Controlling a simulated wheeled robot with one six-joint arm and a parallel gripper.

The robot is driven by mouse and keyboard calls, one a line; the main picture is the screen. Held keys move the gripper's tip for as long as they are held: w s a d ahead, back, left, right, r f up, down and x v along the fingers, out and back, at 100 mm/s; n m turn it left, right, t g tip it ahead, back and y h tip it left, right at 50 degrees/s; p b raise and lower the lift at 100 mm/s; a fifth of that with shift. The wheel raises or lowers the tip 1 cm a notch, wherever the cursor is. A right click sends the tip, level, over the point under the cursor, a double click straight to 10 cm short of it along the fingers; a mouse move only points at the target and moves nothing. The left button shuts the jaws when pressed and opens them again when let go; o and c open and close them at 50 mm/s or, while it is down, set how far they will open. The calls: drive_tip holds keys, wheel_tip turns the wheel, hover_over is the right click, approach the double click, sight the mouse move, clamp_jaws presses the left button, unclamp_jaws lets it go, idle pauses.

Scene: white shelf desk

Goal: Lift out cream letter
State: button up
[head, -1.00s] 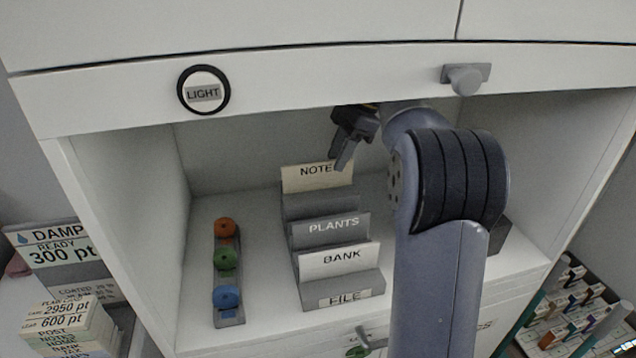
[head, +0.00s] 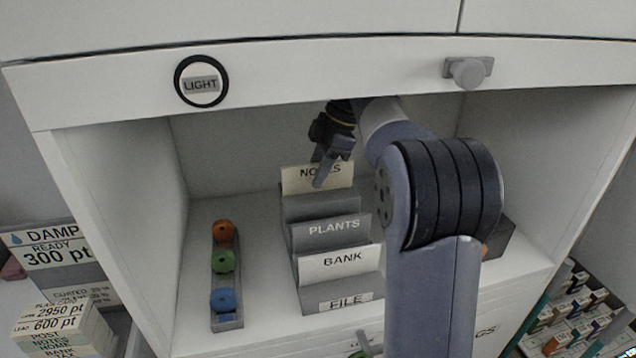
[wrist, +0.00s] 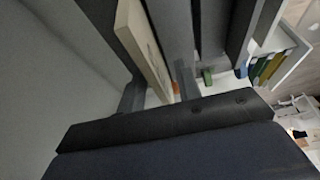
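The cream letter marked NOTES (head: 295,180) stands upright in the rearmost slot of the grey file rack (head: 308,290). In the wrist view the cream letter (wrist: 143,42) runs down between my two fingers. My gripper (head: 318,170) is at the top edge of the letter, with one finger in front of it and covering part of its lettering. The other finger is hidden in the head view. In the wrist view my gripper (wrist: 158,92) looks open, with its fingers on either side of the letter; contact is unclear.
A tray with orange, green and blue knobs (head: 224,261) lies to the left. The cubby's upper board (head: 330,78) is above my arm.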

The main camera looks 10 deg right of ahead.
drive_tip(key=shift+f, duration=0.15)
drive_tip(key=shift+c, duration=0.4)
clamp_jaws()
